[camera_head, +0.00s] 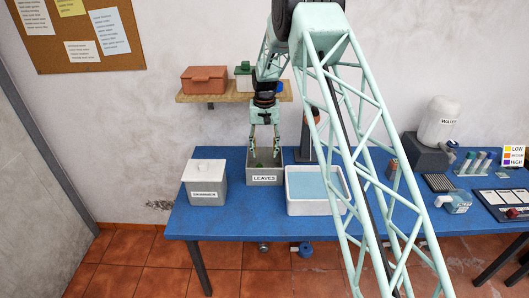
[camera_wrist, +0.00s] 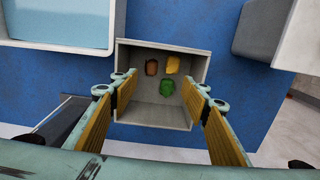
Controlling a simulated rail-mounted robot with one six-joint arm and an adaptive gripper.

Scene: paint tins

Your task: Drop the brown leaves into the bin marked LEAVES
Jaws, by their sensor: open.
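The bin marked LEAVES (camera_head: 264,181) is a grey open box on the blue table; the wrist view looks down into it (camera_wrist: 205,68). Inside it, on its floor, lie a small brown lump (camera_wrist: 151,67), which looks like the brown leaves, a yellow-orange one (camera_wrist: 173,64) and a green one (camera_wrist: 167,88). They lie close together but apart. My gripper (camera_head: 264,146) points down above the bin. In the wrist view its two fingers (camera_wrist: 161,88) are spread wide with nothing between them.
Right of the bin stands a white tray of pale blue liquid (camera_head: 318,187). To its left is a lidded grey-white box (camera_head: 206,183). A wooden shelf (camera_head: 228,97) behind holds an orange-brown box (camera_head: 204,80). Bare blue table (camera_head: 236,222) lies in front.

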